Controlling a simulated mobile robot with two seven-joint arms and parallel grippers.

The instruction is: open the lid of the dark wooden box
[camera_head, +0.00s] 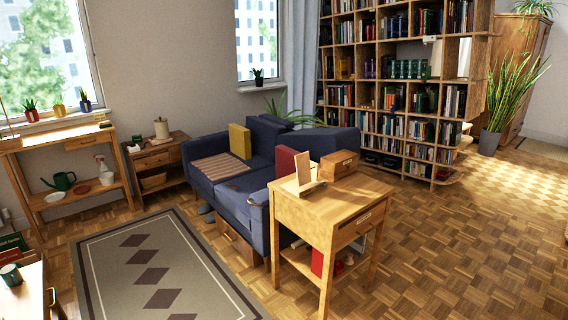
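A brown wooden box (339,165) sits at the back of the small wooden side table (335,206), in the middle right of the head view. It is darker than the tabletop, and its lid looks closed. A small pale plate or label shows on its front. Neither of my grippers is in view, and nothing touches the box from my side.
A pale wooden stand (304,173) with an upright panel is left of the box on the same tabletop. The blue sofa (241,206) is close behind and left of the table. A patterned rug (110,250) lies at left. Parquet floor (450,260) is clear at right.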

